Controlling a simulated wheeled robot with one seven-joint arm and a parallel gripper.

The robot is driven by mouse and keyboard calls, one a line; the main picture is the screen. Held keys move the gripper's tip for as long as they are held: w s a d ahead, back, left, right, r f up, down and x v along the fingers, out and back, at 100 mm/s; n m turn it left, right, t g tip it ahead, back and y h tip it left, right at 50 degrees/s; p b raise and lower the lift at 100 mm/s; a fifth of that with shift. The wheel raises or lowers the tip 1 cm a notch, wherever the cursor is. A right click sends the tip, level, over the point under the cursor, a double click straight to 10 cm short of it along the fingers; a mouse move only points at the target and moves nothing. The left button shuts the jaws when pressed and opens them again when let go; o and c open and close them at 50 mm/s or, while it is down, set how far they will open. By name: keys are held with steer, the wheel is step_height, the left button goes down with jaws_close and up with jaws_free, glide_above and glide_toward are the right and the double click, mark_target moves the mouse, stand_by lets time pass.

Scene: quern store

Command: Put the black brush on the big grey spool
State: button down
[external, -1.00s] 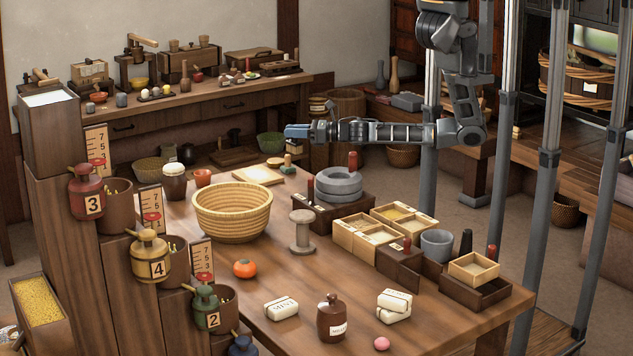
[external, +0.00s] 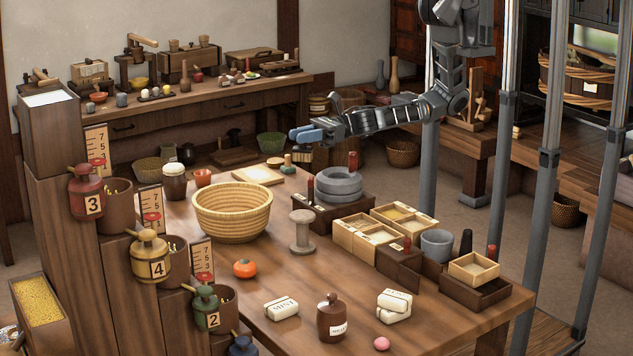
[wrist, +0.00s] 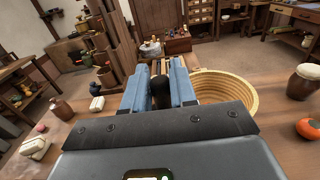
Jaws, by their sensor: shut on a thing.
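The black brush (wrist: 160,88) shows in the wrist view as a dark rounded piece between the two blue fingers. My gripper (wrist: 159,82) is shut on it. In the external view my gripper (external: 303,134) is held in the air above the far part of the table, and I cannot clearly make out the brush there. The big grey spool (external: 302,232) stands upright on the table, in front of and well below my gripper. Its top flange looks bare. I cannot make out the spool in the wrist view.
A wicker basket (external: 232,224) stands left of the spool. A dark stand with grey stones (external: 339,187) and open wooden boxes (external: 364,238) are to its right. An orange persimmon (external: 245,268) lies in front. The table between persimmon and soap (external: 281,309) is partly clear.

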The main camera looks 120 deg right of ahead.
steer(key=w+a+f+b, duration=0.2)
steer(key=a+f, duration=0.1)
steer(key=w+a+f+b, duration=0.2)
steer(key=a+f, duration=0.1)
steer(key=f, duration=0.1)
steer(key=w+a+f+b, duration=0.2)
steer(key=a+f, duration=0.1)
steer(key=shift+w+f, duration=0.15)
steer(key=shift+f, duration=0.15)
steer(key=shift+f+b, duration=0.2)
steer(key=shift+b, duration=0.1)
steer(key=c, duration=0.9)
jaws_free()
